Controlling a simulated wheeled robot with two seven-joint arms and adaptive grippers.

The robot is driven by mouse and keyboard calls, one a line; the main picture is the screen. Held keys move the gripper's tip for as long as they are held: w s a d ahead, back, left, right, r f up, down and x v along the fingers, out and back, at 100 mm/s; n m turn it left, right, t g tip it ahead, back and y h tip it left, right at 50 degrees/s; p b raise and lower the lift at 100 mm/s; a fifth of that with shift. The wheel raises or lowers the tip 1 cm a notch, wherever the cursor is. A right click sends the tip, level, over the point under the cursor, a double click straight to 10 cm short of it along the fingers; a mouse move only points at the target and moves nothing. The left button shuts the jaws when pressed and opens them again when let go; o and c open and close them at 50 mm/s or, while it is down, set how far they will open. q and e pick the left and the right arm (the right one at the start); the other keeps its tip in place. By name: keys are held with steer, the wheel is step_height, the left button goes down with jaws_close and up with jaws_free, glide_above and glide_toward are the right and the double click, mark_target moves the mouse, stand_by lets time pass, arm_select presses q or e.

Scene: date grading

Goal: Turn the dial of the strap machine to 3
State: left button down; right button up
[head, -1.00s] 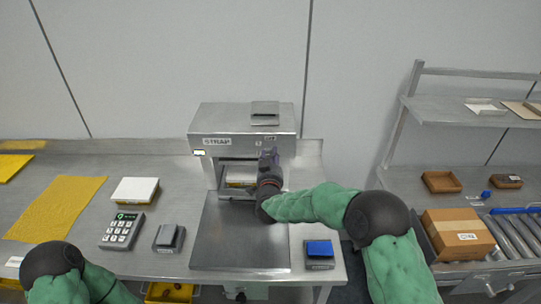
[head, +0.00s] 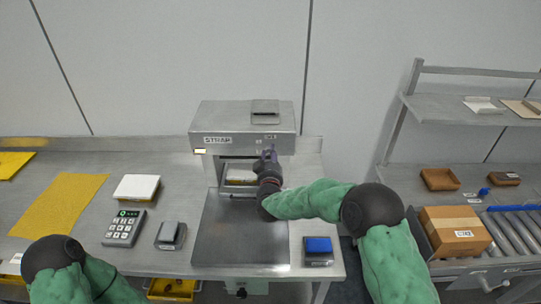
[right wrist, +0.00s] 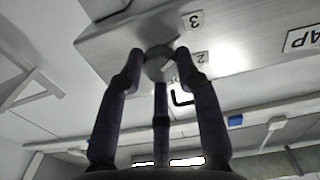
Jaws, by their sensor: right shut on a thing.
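The strap machine (head: 205,125) is a steel box with a STRAP label and an open bay, standing at the back of the bench. Its dial (right wrist: 159,67) is a round grey knob on the front face. The numerals 3 and 2 show beside it in the right wrist view; which one it points to I cannot tell. My right gripper (head: 269,157) is at the right part of the machine's front. In the right wrist view its dark fingers (right wrist: 160,60) are shut around the dial. Of my left arm only links show; its gripper is out of view.
A pale package (head: 241,177) sits in the machine's bay. A bare steel plate (head: 240,230) lies in front. A keypad (head: 124,228), a white-topped box (head: 136,187) and a yellow mat (head: 60,205) are left. A blue-topped block (head: 318,246) is right, and a carton (head: 455,232) stands farther right.

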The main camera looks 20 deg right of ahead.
steer(key=shift+f, duration=0.1)
steer(key=o, duration=1.1)
steer(key=shift+o, duration=0.2)
steer(key=v, duration=1.2)
